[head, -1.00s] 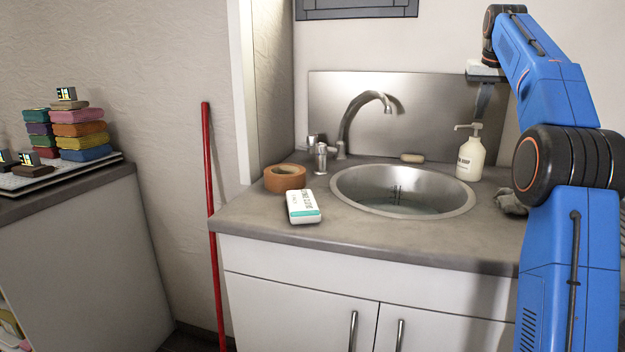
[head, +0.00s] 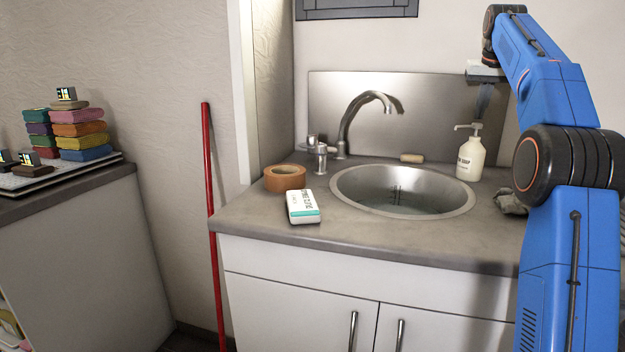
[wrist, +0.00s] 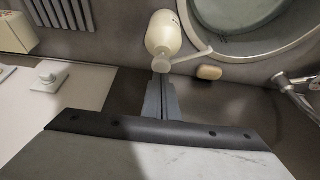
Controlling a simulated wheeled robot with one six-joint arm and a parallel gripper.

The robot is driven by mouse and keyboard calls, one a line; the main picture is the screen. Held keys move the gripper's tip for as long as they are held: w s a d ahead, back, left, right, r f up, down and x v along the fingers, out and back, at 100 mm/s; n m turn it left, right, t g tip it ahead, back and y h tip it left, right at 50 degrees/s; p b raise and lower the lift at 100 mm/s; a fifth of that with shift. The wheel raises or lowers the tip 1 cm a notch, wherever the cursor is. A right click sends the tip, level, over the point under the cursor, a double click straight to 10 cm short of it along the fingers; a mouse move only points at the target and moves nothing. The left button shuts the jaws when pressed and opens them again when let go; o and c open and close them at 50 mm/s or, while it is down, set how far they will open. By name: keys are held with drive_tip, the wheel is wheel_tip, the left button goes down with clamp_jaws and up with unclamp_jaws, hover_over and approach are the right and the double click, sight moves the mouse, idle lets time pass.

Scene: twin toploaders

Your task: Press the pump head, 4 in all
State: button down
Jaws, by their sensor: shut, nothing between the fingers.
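The cream soap bottle (head: 471,160) stands upright on the counter, right of the sink. Its pump head (head: 468,127) has a spout that points left in the head view. In the wrist view the bottle (wrist: 163,35) is at the top middle, with the spout (wrist: 192,57) reaching right. My gripper (head: 479,117) points down just above the pump head, its fingers shut and empty. In the wrist view the shut fingertips (wrist: 161,72) are at the pump head and partly cover it. I cannot tell whether they touch it.
The round sink (head: 403,190) and its faucet (head: 361,112) are left of the bottle. A wooden piece (head: 411,158) lies behind the sink, and a grey cloth (head: 509,202) lies at the right. Orange tape (head: 285,177) and a white packet (head: 302,207) lie at the left.

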drive_tip(key=shift+f, duration=0.25)
drive_tip(key=shift+f, duration=0.85)
drive_tip(key=shift+r, duration=1)
drive_tip(key=shift+f, duration=0.1)
drive_tip(key=shift+f, duration=0.9)
idle(0.4)
drive_tip(key=shift+r, duration=1.05)
drive_tip(key=shift+f, duration=0.15)
